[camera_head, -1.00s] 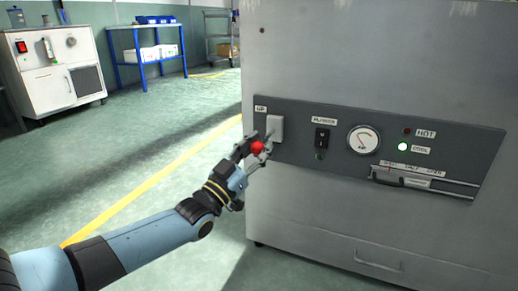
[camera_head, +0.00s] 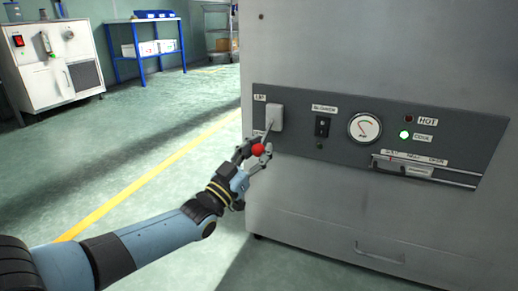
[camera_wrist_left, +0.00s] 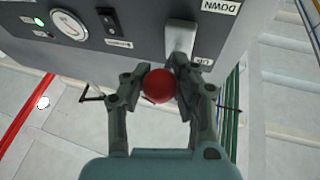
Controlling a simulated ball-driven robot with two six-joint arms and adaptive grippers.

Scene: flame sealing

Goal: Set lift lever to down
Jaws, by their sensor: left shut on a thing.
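The lift lever's red ball knob (camera_head: 258,149) is at the lower left of the machine's control panel. Its thin rod (camera_head: 268,129) slants down and left from a light plate (camera_head: 275,117). My left gripper (camera_head: 256,151) is shut on the knob, with its fingers on both sides of it. In the left wrist view, the red knob (camera_wrist_left: 159,86) sits between the fingertips (camera_wrist_left: 160,88). That view shows an upside-down DOWN label (camera_wrist_left: 220,6) and an UP label (camera_wrist_left: 203,61) beside the plate. My right gripper is not in view.
The panel holds a black rocker switch (camera_head: 322,126), a gauge (camera_head: 365,128), a lit green lamp (camera_head: 404,134) and a slider (camera_head: 405,170). A white cabinet (camera_head: 62,85) and a blue table (camera_head: 150,55) stand behind left. The green floor between is open.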

